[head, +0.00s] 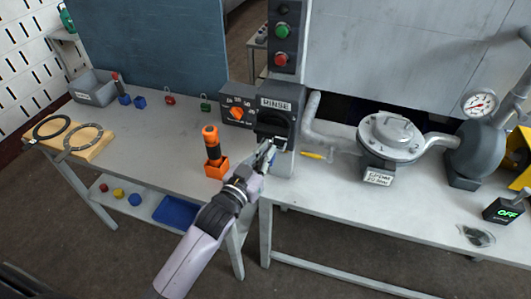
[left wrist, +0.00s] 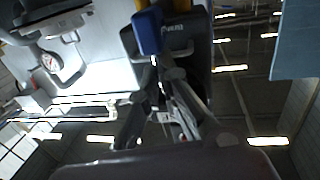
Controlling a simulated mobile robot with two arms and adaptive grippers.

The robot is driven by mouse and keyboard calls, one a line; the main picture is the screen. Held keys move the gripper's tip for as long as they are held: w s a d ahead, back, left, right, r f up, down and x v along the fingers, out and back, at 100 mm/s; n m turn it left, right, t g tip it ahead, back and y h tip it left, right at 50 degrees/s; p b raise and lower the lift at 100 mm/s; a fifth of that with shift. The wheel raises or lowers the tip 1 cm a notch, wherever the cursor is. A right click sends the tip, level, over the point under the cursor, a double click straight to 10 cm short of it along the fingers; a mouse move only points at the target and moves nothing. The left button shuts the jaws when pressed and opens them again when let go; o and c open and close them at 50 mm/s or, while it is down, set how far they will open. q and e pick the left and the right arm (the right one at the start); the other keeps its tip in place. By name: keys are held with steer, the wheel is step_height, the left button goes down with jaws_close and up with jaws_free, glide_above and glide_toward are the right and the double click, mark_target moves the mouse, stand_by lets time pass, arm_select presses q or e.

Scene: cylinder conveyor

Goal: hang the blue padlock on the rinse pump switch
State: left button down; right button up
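The rinse pump switch is a dark box with a black handle (head: 274,122) under a RINSE label, on a post between two benches. The switch also shows, turned over, in the left wrist view (left wrist: 196,45). My left gripper (head: 268,152) is right in front of the switch's lower part. In the left wrist view, the blue padlock (left wrist: 147,32) is at the fingertips (left wrist: 158,72), in front of the switch, and the fingers look closed on it. The head view mostly hides the padlock; I cannot tell whether it touches the switch. My right gripper is out of view.
A red padlock (head: 169,99) and a green padlock (head: 205,105) lie on the left bench. An orange-handled tool in an orange holder (head: 216,169) stands close left of my arm. A grey pump (head: 390,138) and pipe are to the right, with a yellow marker (head: 312,155) nearer.

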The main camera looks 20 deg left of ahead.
arm_select(q)
steer(key=shift+w+a+r, duration=0.1)
steer(key=shift+w+r, duration=0.05)
steer(key=shift+r, duration=0.1)
